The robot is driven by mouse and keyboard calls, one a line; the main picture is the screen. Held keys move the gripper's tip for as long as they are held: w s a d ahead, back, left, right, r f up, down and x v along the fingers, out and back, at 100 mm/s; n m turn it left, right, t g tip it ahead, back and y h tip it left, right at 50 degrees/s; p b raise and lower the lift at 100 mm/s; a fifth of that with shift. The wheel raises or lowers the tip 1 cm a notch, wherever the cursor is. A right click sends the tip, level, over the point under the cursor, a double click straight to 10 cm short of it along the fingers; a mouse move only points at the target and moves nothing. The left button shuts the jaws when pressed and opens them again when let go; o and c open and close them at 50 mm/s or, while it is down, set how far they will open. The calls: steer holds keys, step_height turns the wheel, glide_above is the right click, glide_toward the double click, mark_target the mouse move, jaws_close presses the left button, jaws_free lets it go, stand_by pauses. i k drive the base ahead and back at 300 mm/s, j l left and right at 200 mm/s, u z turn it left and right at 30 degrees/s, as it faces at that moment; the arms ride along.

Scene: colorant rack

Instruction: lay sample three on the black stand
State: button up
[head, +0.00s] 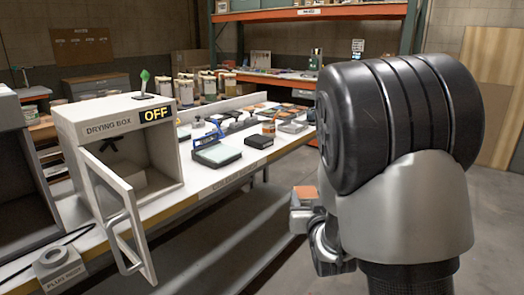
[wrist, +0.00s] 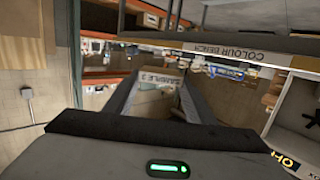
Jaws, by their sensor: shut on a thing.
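My gripper (head: 306,215) hangs in front of the bench, over the floor side, partly hidden by my arm. In the wrist view my gripper (wrist: 160,78) is shut on a pale piece labelled SAMPLE 3 (wrist: 156,82), held between the two dark fingers. An orange-tan patch at the gripper in the head view may be part of this sample, but I cannot tell. A small low black block (head: 258,141) on the bench looks like the black stand. It lies behind and to the left of my gripper, well apart from it.
The drying box (head: 100,109) reads OFF; its door (head: 117,213) stands open over the bench's front edge. A blue-handled device (head: 214,153) stands left of the black block. Several jars and small items lie farther back. The floor in front is clear.

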mark_target(262, 139)
steer(key=i+z, duration=0.1)
steer(key=z, duration=1)
steer(key=i+j, duration=0.5)
steer(key=j, duration=0.15)
steer(key=i+j, duration=0.55)
steer(key=j+z, duration=0.05)
